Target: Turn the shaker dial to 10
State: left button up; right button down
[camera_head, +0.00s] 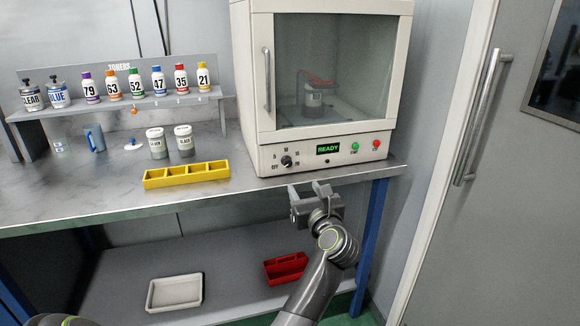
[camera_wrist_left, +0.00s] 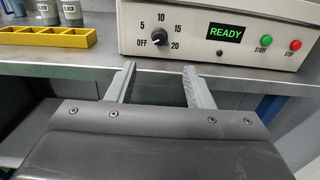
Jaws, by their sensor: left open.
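The shaker dial (camera_head: 286,161) is a small black knob on the lower front panel of the cream shaker cabinet (camera_head: 262,80). In the left wrist view the dial (camera_wrist_left: 158,38) has OFF, 5, 10, 15 and 20 printed around it; its pointer is too small to read surely. My left gripper (camera_head: 313,194) is below and in front of the panel, a little right of the dial in the head view. Its fingers (camera_wrist_left: 159,70) are spread, with nothing between them, and are apart from the dial. My right gripper is not in view.
A green READY display (camera_head: 328,148), green button (camera_head: 355,146) and red button (camera_head: 376,143) sit right of the dial. A yellow tray (camera_head: 187,174) and grey jars stand left on the bench. The bench's front edge (camera_head: 120,213) lies near my gripper.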

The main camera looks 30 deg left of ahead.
aim_at(288, 163)
pick_arm(q)
jog(key=x, duration=1.3)
jog(key=shift+w+a, duration=0.1)
jog(key=shift+a, duration=0.1)
jog(key=shift+c, duration=0.5)
